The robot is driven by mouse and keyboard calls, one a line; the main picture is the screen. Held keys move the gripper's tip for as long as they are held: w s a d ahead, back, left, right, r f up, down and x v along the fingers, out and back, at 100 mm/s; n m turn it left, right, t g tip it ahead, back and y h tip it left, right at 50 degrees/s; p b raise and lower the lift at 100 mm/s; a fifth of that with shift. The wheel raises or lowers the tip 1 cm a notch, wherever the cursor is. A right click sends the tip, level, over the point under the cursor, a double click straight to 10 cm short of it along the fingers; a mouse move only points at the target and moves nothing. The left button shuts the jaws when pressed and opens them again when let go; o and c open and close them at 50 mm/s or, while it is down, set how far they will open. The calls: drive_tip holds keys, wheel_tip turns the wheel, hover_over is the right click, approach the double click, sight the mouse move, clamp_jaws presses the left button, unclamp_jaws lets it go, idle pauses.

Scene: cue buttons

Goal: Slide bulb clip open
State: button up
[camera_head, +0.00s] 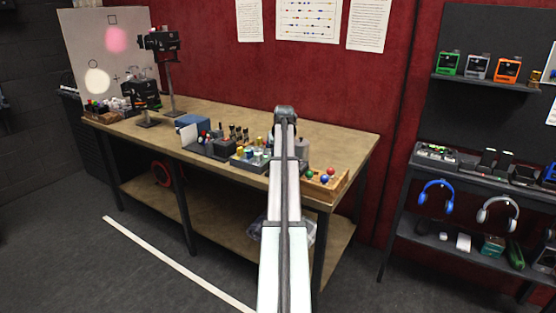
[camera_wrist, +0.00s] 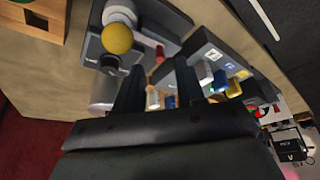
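My gripper (camera_wrist: 158,84) shows two dark fingers in the wrist view, spread apart with a gap between them. Small pieces, one whitish (camera_wrist: 153,98) and one blue (camera_wrist: 170,102), show in that gap, and I cannot tell how close they are to the fingers. I cannot make out for certain which part is the bulb clip. A yellow ball (camera_wrist: 117,38) and a white round piece sit on a grey base (camera_wrist: 95,50) beside the left finger. In the head view my arm reaches over the workbench (camera_head: 345,133) and hides the gripper's fingertips.
A dark block with labelled switches (camera_wrist: 215,60) lies right of the fingers. In the head view, a wooden tray (camera_head: 328,192) with coloured balls stands right of my arm, and a blue box (camera_head: 190,122) stands left. The bench's back right is clear.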

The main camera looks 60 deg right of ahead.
drive_tip(key=shift+x, duration=1.95)
drive_tip(key=shift+c, duration=0.4)
clamp_jaws()
